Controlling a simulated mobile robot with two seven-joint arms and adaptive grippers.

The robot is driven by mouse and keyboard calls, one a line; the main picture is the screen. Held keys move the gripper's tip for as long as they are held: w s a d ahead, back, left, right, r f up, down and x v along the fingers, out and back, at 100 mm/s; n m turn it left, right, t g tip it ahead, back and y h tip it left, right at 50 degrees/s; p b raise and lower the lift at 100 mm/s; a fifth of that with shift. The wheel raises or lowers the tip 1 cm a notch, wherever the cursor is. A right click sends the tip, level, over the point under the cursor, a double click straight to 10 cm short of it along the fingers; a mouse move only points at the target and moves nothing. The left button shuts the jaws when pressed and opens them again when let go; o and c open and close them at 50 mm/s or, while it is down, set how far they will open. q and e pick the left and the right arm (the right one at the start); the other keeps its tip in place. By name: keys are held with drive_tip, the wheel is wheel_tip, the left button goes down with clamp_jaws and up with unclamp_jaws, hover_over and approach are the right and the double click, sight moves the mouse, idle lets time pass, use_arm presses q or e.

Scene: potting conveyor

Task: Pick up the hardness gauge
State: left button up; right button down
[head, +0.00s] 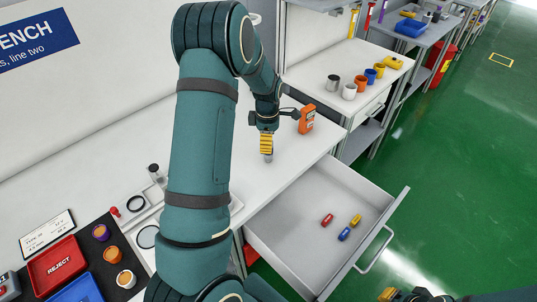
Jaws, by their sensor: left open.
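An orange handheld device with a dark screen (306,119), which looks like the hardness gauge, stands upright on the white bench near its back right end. My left gripper (267,154) points down over the bench, left of and nearer than the device. It is open with nothing seen between its fingers, and it appears apart from the device. Part of my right gripper (389,295) shows at the bottom edge; its jaws are mostly cut off.
An open drawer (290,245) below the bench front holds small red, blue and yellow items (343,233). A red REJECT tray (58,265) and several small pots sit on a dark mat at the left. Several cups (349,91) stand on the neighbouring bench. The bench around the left gripper is clear.

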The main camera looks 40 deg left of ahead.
use_arm(q)
wheel_tip(320, 180, down, 4)
drive_tip(key=shift+d+f, duration=0.1)
drive_tip(key=shift+f, duration=0.05)
clamp_jaws()
